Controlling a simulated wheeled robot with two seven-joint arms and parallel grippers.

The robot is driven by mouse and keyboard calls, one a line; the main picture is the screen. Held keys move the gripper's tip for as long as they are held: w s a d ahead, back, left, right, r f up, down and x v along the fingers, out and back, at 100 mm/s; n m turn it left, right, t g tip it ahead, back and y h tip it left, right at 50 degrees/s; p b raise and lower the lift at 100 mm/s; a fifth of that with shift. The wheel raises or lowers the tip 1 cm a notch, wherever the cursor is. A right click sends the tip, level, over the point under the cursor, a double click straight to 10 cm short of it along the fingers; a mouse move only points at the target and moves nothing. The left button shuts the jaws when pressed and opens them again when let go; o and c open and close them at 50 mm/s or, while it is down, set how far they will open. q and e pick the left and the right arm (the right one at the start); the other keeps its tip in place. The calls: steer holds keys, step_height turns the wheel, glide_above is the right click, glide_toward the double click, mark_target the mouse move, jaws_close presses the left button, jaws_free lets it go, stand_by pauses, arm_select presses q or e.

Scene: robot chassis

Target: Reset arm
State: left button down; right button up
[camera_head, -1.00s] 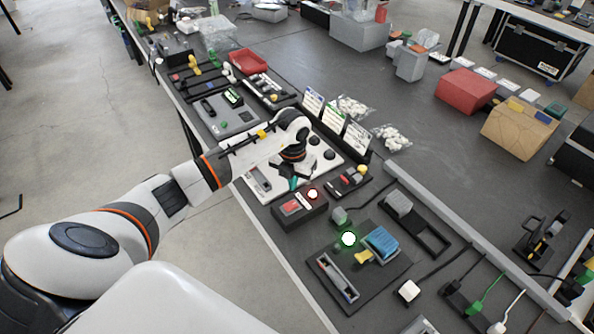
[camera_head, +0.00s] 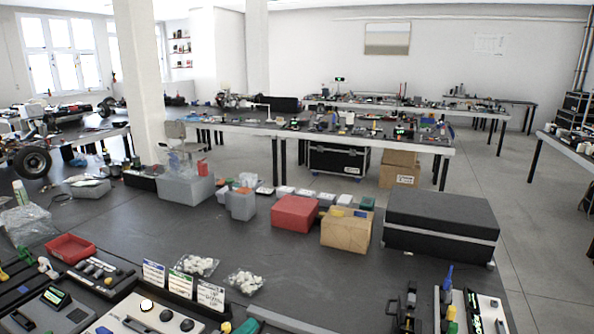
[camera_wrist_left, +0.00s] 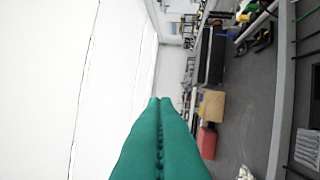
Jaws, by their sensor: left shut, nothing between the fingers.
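My left gripper shows in the left wrist view (camera_wrist_left: 160,101). Its two teal fingers lie together, shut and empty. The wrist picture is turned on its side, with the white of the room on the left and the dark table on the right. The fingers point out over the table, towards its far side, and touch nothing that I can see. In the head view I cannot make out my left gripper or arm. My right gripper is in neither view.
The dark workbench (camera_head: 310,268) holds a red box (camera_head: 294,213), a cardboard box (camera_head: 346,229), a long black case (camera_head: 440,222) and grey boxes (camera_head: 186,187). Control panels and card stands (camera_head: 182,282) line its near edge. Its middle is mostly clear. More tables stand behind.

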arm_select(q)
steer(key=s+a+f+n+y, duration=0.35)
steer(key=a+n+y, duration=0.4)
steer(key=n, duration=0.25)
steer(key=s+a+f+n+y, duration=0.35)
steer(key=a+n+y, duration=0.25)
steer(key=n+y, duration=0.3)
steer(key=s+d+f+n+g+h, duration=0.1)
steer(key=s+f+n+g+h, duration=0.1)
steer(key=s+f+g, duration=0.6)
steer(key=s+d+f+n+g+h, duration=0.2)
steer(key=s+g, duration=0.2)
steer(key=s, duration=0.8)
step_height(320, 180, down, 27)
steer(key=g+b, duration=0.1)
steer(key=s+a+f+g+b, duration=0.1)
steer(key=s+a+f, duration=0.2)
steer(key=s+f, duration=1.4)
steer(key=shift+s+f, duration=0.2)
steer(key=shift+f, duration=0.15)
